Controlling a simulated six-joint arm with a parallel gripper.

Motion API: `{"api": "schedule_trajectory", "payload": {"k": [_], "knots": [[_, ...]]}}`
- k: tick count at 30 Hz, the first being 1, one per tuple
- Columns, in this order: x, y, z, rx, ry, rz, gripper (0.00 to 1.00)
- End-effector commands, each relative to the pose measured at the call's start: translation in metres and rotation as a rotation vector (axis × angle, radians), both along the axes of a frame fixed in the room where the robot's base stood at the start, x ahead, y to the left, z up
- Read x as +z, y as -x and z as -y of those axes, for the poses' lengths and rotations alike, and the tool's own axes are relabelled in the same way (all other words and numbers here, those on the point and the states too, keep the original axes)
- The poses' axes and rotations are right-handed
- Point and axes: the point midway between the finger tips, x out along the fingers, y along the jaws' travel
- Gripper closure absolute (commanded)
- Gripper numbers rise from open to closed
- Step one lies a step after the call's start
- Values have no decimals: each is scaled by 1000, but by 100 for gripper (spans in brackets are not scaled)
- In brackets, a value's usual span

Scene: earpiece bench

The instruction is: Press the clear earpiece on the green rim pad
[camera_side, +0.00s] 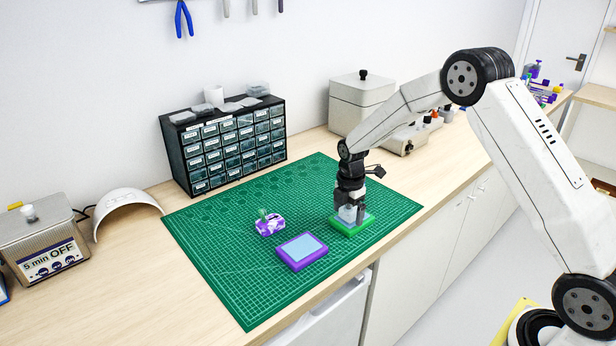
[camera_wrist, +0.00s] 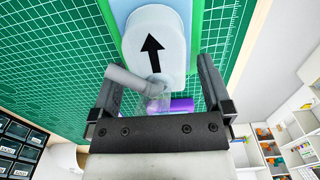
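The green rim pad (camera_side: 342,228) lies flat on the right part of the cutting mat, with a pale blue top. It also shows in the wrist view (camera_wrist: 196,28). The clear earpiece (camera_side: 347,214) is low over this pad, under my gripper (camera_side: 350,207). In the wrist view it is a whitish, rounded body with a black arrow (camera_wrist: 155,45) and a grey translucent stub toward the left finger. My gripper (camera_wrist: 160,65) has its fingers apart around it, with space visible at the right finger. Whether the earpiece touches the pad everywhere is hidden.
A purple rim pad (camera_side: 302,252) with a pale blue top lies left of the green one. A purple-and-white block (camera_side: 270,227) with a greenish piece on top stands behind it. A drawer cabinet (camera_side: 228,143) stands at the back. The mat's left part is clear.

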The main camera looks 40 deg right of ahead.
Motion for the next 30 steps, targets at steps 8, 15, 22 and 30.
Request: {"api": "schedule_trajectory", "payload": {"k": [8, 15, 22, 30], "knots": [[3, 0, 0, 0, 0, 1, 0], [22, -1, 0, 0, 1, 3, 0], [53, -1, 0, 0, 1, 3, 0], [76, 0, 0, 0, 0, 0, 0]]}}
